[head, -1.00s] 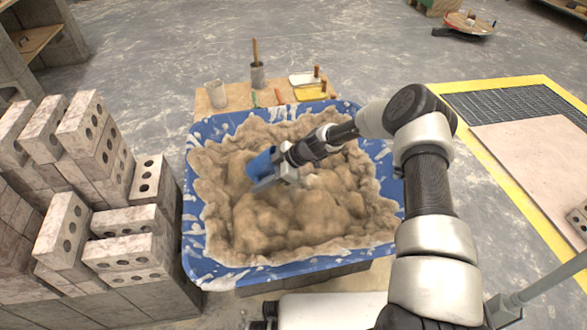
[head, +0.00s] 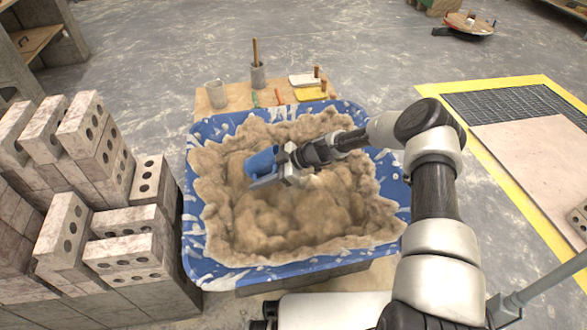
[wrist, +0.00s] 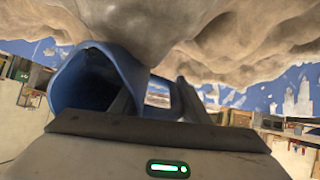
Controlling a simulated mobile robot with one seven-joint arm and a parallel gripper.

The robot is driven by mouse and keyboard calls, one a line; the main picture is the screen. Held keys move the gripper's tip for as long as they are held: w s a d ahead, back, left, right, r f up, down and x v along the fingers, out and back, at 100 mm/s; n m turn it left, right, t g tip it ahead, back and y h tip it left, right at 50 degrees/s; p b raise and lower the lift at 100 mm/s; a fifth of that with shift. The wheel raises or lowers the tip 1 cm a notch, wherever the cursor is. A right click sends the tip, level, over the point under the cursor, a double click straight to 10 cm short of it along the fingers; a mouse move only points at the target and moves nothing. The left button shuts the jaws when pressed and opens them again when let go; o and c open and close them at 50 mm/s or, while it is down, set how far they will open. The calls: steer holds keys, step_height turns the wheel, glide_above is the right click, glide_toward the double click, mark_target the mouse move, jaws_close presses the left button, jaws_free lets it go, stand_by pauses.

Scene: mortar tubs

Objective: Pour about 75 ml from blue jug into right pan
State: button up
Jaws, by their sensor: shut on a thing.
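The blue jug (head: 262,166) is in my gripper (head: 283,171), over the mortar in the blue tub (head: 193,235). In the wrist view the jug (wrist: 135,72) shows its dark open mouth on the left, and my gripper (wrist: 157,102) is shut on its handle side. The jug looks tilted onto its side, close to the mortar; I cannot tell whether they touch. What is inside the jug is too dark to see. I cannot make out a pan that is clearly the right one.
Behind the tub a wooden board (head: 236,101) carries a grey cup (head: 216,93), a pot (head: 258,76) with a stick, and white (head: 303,80) and yellow (head: 311,93) flat items. Stacked bricks (head: 130,222) stand close on the left. A yellow-edged platform (head: 495,160) lies right.

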steer(key=shift+r+y, duration=0.75)
steer(key=shift+y, duration=0.15)
stand_by(2.2)
steer(key=shift+w+d+f+h, duration=0.1)
steer(key=shift+f+h, duration=0.95)
steer(key=shift+h, duration=0.35)
steer(key=shift+d+f+h, duration=0.1)
steer(key=shift+f+h, duration=0.9)
steer(key=shift+h, duration=0.4)
steer(key=shift+a, duration=0.1)
steer(key=shift+a+f+g+h, duration=0.1)
steer(key=shift+a+f+h, duration=0.5)
steer(key=shift+h, duration=0.65)
steer(key=shift+a+f+g+h, duration=0.1)
steer(key=shift+a+f+h, duration=0.15)
steer(key=shift+f+h, duration=0.75)
steer(key=shift+a+f+g+h, duration=0.1)
steer(key=shift+a+f+h, duration=0.35)
steer(key=shift+h, duration=1)
